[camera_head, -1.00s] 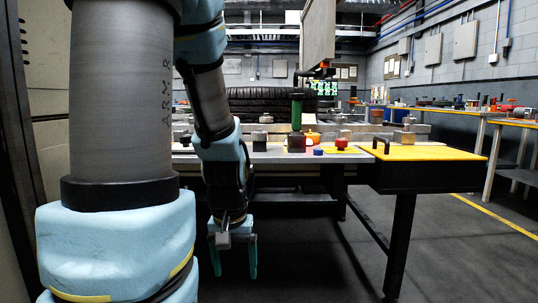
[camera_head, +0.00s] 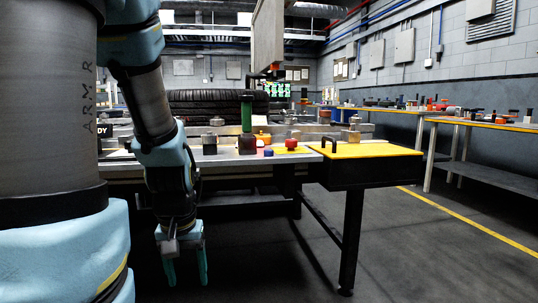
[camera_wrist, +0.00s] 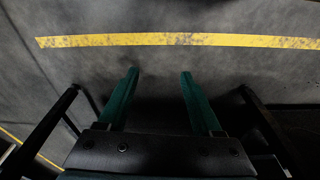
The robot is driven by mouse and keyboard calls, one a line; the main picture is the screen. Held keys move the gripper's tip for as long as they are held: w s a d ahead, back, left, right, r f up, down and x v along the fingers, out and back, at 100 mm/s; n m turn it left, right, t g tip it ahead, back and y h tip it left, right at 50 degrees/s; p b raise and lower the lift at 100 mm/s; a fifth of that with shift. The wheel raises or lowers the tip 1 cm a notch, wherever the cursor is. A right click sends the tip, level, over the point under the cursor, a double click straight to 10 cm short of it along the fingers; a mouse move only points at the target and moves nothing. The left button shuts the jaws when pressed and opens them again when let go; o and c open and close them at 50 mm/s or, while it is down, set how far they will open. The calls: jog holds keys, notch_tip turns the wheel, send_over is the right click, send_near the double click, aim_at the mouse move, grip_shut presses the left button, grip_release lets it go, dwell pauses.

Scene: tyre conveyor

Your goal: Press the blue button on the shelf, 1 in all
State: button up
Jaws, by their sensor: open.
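A small blue button (camera_head: 268,152) sits at the front of the grey work shelf (camera_head: 223,161) in the head view. It is just left of a red button (camera_head: 291,144) on a yellow base and right of a dark block. My gripper (camera_head: 187,282) hangs down in front of the shelf, left of the blue button and well below its level. Its two green fingers are apart with nothing between them; the wrist view shows the open fingers (camera_wrist: 159,74) above the bare floor. The blue button is not in the wrist view.
A yellow-topped table section with a black handle (camera_head: 329,144) is at the right end. Stacked tyres (camera_head: 210,104) lie behind. The floor to the right is free, with a yellow line (camera_head: 470,229).

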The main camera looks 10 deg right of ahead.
grip_shut()
dwell(0.3)
dwell(1.1)
